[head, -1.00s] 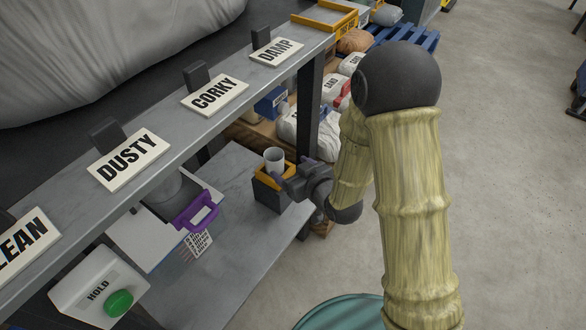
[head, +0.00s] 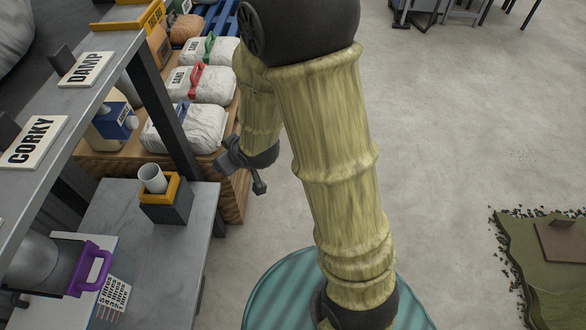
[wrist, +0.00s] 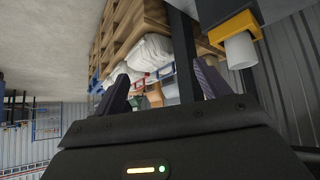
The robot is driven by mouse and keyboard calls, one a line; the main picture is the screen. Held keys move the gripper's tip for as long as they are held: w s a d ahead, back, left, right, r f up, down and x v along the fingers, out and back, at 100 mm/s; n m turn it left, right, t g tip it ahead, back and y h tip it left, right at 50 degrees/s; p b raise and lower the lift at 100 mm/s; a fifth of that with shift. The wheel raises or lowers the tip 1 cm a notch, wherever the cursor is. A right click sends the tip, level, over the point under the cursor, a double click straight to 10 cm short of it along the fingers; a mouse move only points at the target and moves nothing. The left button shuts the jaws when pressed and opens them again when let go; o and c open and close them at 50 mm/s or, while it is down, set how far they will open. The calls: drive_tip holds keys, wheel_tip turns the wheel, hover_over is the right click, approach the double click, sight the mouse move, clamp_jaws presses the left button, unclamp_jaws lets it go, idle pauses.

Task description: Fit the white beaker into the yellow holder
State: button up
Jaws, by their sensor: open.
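The white beaker (head: 153,179) stands in the yellow holder (head: 173,187), a dark block with a yellow top frame on the grey lower shelf. The beaker's upper part sticks out above the frame and seems to lean a little left; how deep its base sits is hidden. My gripper (head: 240,176) is open and empty, to the right of the holder and apart from it. In the wrist view my gripper (wrist: 162,86) has nothing between its fingers. There the beaker (wrist: 240,52) and the yellow holder (wrist: 232,28) show upside down at the upper right.
A grey post (head: 163,105) rises behind the holder. White sacks (head: 188,127) lie on a wooden pallet beyond. A purple-handled container (head: 92,268) stands at the left of the lower shelf. Open concrete floor (head: 430,130) lies to the right.

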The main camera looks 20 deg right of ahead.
drive_tip(key=s+d+r+m+g+h, duration=0.3)
drive_tip(key=s+d+r+m+g, duration=0.1)
drive_tip(key=s+d, duration=0.8)
drive_tip(key=shift+s+r+m+g, duration=0.2)
drive_tip(key=shift+s+m+g, duration=0.2)
drive_tip(key=shift+m+g, duration=0.2)
drive_tip(key=w+p+v, duration=0.2)
drive_tip(key=p+v, duration=1)
drive_tip(key=w+r+p+v, duration=0.1)
drive_tip(key=w+p+v, duration=0.2)
drive_tip(key=p+v, duration=0.9)
drive_tip(key=shift+w+r+p, duration=0.25)
drive_tip(key=shift+r+p, duration=0.3)
drive_tip(key=shift+p, duration=0.2)
